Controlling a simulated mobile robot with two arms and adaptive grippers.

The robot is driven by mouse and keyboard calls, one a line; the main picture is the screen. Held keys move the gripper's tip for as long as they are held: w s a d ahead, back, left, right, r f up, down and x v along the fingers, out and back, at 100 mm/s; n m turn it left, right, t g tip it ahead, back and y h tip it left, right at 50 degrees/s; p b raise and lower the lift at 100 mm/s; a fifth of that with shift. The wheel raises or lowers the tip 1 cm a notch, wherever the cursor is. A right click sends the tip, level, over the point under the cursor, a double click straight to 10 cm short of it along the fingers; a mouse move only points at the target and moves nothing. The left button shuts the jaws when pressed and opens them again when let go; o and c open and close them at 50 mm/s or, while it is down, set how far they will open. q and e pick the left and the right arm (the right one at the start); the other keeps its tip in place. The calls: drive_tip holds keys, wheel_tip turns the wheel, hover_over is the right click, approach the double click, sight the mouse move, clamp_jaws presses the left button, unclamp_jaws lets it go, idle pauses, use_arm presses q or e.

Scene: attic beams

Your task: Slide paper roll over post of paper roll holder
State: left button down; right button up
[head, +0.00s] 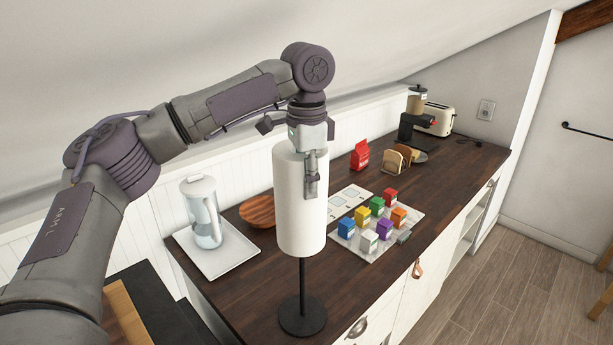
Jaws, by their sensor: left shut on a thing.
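The white paper roll (299,225) is upright in the middle of the head view, raised well above the counter. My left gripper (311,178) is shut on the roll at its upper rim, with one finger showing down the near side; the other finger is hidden. The black paper roll holder (302,316) stands on the counter's front part, its round base flat. Its thin post shows only between base and roll, in line with the roll's lower end. The post's top is hidden, so I cannot tell whether it is inside the roll or behind it. My right gripper is not in view.
Left of the roll are a glass pitcher (203,212) on a white tray (214,262) and a wooden plate (258,209). Right are several coloured boxes on a light mat (372,252), a red bag (360,155), and bread slices (396,160). A toaster (438,119) stands far back.

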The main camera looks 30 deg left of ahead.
use_arm(q)
hover_over(307, 236)
drive_tip(key=w, duration=0.2)
drive_tip(key=shift+f, duration=2.05)
drive_tip(key=shift+s+a+f+b, duration=0.15)
drive_tip(key=shift+f+b, duration=0.1)
drive_tip(key=shift+f, duration=0.25)
drive_tip(key=shift+a+f+b, duration=0.15)
drive_tip(key=shift+f+b, duration=0.05)
drive_tip(key=shift+f, duration=0.3)
drive_tip(key=shift+s+a+f+b, duration=0.15)
drive_tip(key=shift+f+b, duration=0.1)
drive_tip(key=shift+f, duration=0.25)
drive_tip(key=shift+w+f+b, duration=0.1)
drive_tip(key=shift+f+b, duration=0.35)
drive_tip(key=shift+f, duration=2.85)
drive_tip(key=c, duration=0.7)
unclamp_jaws()
wheel_tip(307, 236, up, 12)
drive_tip(key=shift+r, duration=0.1)
